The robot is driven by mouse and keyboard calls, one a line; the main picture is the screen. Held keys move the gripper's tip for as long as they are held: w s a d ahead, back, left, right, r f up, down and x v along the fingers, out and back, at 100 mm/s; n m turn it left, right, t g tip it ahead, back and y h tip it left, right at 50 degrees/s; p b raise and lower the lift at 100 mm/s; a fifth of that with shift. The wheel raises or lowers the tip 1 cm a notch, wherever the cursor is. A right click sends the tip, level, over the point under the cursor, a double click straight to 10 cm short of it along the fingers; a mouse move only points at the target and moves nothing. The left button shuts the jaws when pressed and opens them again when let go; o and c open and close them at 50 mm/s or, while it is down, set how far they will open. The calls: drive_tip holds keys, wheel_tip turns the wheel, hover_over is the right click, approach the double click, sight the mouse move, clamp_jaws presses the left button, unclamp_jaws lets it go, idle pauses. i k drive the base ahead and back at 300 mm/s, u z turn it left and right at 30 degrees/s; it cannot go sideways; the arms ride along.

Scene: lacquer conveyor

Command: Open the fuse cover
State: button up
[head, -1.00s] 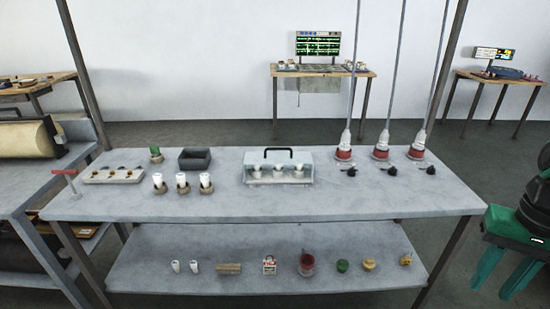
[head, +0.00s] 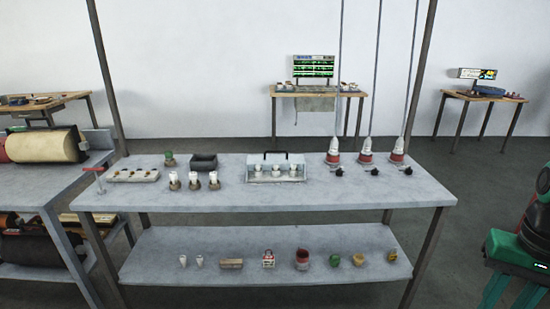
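The lower shelf (head: 160,250) holds several small items. Rollers (head: 45,147) stand left.

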sight(264, 162)
drive_tip(key=k, duration=0.7)
drive_tip(key=u, duration=0.65)
drive_tip(key=i, duration=2.15)
drive_tip(key=z, duration=0.65)
